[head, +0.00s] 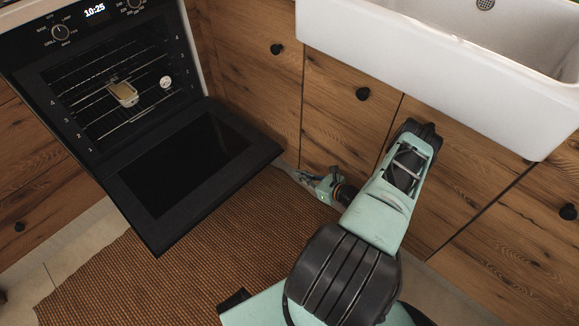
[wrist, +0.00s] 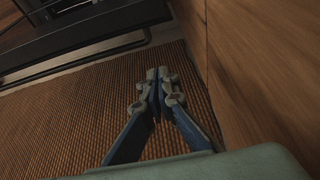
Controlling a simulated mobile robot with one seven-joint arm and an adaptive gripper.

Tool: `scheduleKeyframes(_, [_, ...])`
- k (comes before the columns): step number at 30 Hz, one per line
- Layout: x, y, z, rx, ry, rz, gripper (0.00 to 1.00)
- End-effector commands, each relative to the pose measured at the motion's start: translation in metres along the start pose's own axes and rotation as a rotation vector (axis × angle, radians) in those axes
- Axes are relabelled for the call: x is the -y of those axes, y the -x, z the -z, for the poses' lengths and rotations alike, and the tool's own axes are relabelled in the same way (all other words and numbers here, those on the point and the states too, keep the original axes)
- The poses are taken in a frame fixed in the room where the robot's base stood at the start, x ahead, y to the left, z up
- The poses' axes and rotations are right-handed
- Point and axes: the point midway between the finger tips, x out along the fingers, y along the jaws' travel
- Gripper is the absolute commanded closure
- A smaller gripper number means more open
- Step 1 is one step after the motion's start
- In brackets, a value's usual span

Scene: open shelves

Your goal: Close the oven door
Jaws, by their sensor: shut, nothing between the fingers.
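The black oven (head: 110,75) is at the upper left in the head view. Its door (head: 190,165) hangs open, folded down and outward, with its inner glass facing up. My gripper (head: 283,167) is low, just right of the door's right corner. In the wrist view my gripper (wrist: 157,74) has its fingers together and empty, pointing ahead over the rug. The dark edge of the door (wrist: 85,40) lies ahead and to the left there. I cannot tell whether the fingertips touch the door.
Wooden cabinets (head: 340,120) stand close to my arm under a white sink (head: 420,60). A brown woven rug (head: 200,245) covers the floor in front.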

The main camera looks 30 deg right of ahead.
Motion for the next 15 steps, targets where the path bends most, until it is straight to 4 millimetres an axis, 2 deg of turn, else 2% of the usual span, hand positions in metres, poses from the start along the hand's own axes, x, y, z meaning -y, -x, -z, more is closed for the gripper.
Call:
scheduleKeyframes(5, [-0.002, -0.024, 0.001, 0.002, 0.002, -0.003, 1.00])
scheduleKeyframes(15, [-0.003, -0.098, 0.004, 0.001, 0.003, -0.006, 1.00])
